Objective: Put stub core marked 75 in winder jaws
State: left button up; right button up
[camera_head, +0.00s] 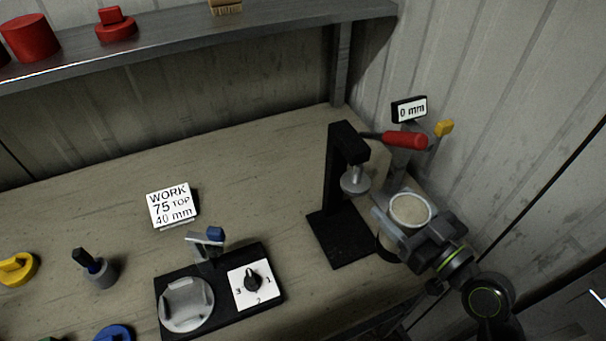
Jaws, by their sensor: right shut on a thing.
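My right gripper (401,222) comes in from the lower right and is shut on a short round core (410,208) with a pale rim and a tan top face. It holds the core upright at the bench's right end, just right of the black press. No marking on the core can be read. The winder (220,299) is a black base at the front of the bench. Its round grey jaws (186,304) are at its left and look empty. My left gripper is not in view.
A sign (172,205) reads "WORK 75 TOP 40 mm". A dial (254,283) is on the winder. The bench middle is clear.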

aim_at(186, 302)
jog(key=k+j+u, duration=0.1)
jog(key=k+u, duration=0.25)
jog(key=k, duration=0.25)
jog(key=u, duration=1.4)
jog(key=k+l+u, duration=0.4)
jog(key=l+u, duration=0.15)
